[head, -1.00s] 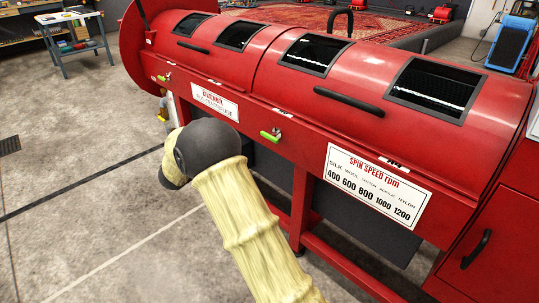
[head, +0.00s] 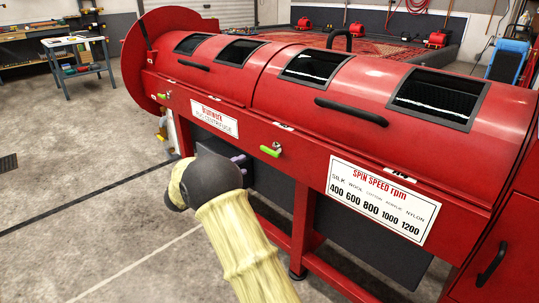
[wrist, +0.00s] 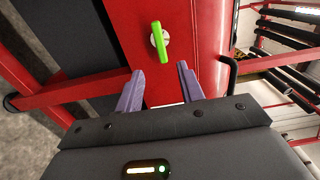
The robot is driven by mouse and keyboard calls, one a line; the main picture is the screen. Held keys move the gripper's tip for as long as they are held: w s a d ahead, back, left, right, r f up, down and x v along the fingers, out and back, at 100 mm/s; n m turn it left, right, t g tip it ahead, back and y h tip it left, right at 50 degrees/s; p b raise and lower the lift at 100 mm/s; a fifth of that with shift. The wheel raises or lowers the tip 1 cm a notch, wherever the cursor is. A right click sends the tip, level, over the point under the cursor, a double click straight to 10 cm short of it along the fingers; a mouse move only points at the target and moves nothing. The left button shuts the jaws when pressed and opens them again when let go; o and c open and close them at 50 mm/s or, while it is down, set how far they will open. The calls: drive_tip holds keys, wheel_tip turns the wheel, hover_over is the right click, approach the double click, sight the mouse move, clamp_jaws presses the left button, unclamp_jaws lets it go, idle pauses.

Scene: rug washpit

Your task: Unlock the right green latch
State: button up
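The right green latch (head: 271,150) is a small bright green handle on a metal mount, on the front face of the red centrifuge (head: 290,175). In the wrist view the green latch (wrist: 160,42) lies just beyond my fingertips, roughly centred between them, its handle running along the fingers' direction. My gripper (wrist: 160,70) is open, with two purple fingers apart and nothing between them. I see a gap between fingers and latch, with no contact. In the head view my arm hides most of the gripper; only a bit of purple shows beside the dark joint. Another green latch (head: 163,96) sits farther left.
The red drum lid has black handles (head: 350,112) and dark windows. A spin speed sign (head: 382,200) is on the front face, right of the latch. Red legs (head: 302,225) stand below. The concrete floor (head: 90,200) on the left is open. A tool cart (head: 77,65) stands far back.

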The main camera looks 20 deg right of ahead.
sight(268, 152)
drive_tip(key=b+x, duration=0.2)
drive_tip(key=x, duration=0.4)
drive_tip(key=b+x, duration=0.2)
drive_tip(key=x, duration=0.5)
drive_tip(key=shift+f, duration=0.2)
drive_tip(key=shift+w+d+r, duration=0.1)
drive_tip(key=shift+d+r, duration=0.05)
drive_tip(key=shift+d, duration=0.25)
drive_tip(key=shift+c, duration=0.5)
clamp_jaws()
